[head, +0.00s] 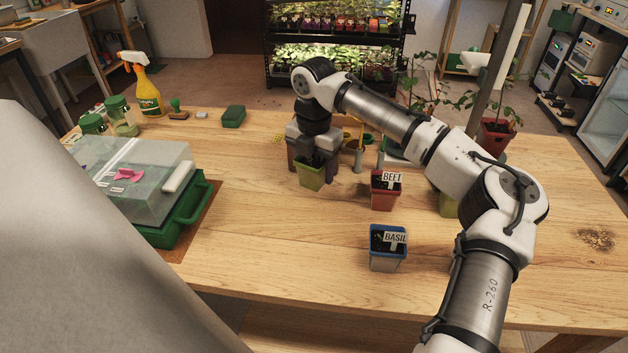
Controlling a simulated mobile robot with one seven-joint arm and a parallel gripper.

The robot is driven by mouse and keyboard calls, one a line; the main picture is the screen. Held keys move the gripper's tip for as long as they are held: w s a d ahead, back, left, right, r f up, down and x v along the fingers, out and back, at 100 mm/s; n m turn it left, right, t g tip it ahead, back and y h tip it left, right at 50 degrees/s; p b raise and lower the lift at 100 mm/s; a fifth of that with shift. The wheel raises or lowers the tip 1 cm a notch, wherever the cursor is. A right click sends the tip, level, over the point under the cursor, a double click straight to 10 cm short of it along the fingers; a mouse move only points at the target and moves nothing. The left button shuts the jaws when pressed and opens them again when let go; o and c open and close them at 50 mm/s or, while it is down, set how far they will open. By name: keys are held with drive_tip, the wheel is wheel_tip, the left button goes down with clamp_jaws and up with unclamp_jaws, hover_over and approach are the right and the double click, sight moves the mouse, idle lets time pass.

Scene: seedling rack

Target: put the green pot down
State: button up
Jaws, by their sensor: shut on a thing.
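The green pot (311,178) holds dark soil and a small seedling. It is tilted a little, near the middle of the wooden table (270,250). My gripper (308,155) comes down over the pot from above and is shut on it. The far side of the pot and part of its rim are hidden by the gripper. I cannot tell whether the pot's base touches the table.
A red pot labelled BEET (384,193) stands right of the green pot, and a blue pot labelled BASIL (387,250) stands nearer. A lidded clear propagator (145,185) with a green base stands left. Table between it and the pots is clear.

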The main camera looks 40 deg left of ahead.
sight(314, 182)
drive_tip(key=shift+f, duration=2.15)
drive_tip(key=o, duration=1.1)
drive_tip(key=shift+f, duration=0.15)
drive_tip(key=shift+c, duration=0.2)
wheel_tip(314, 182, up, 12)
drive_tip(key=shift+r, duration=0.2)
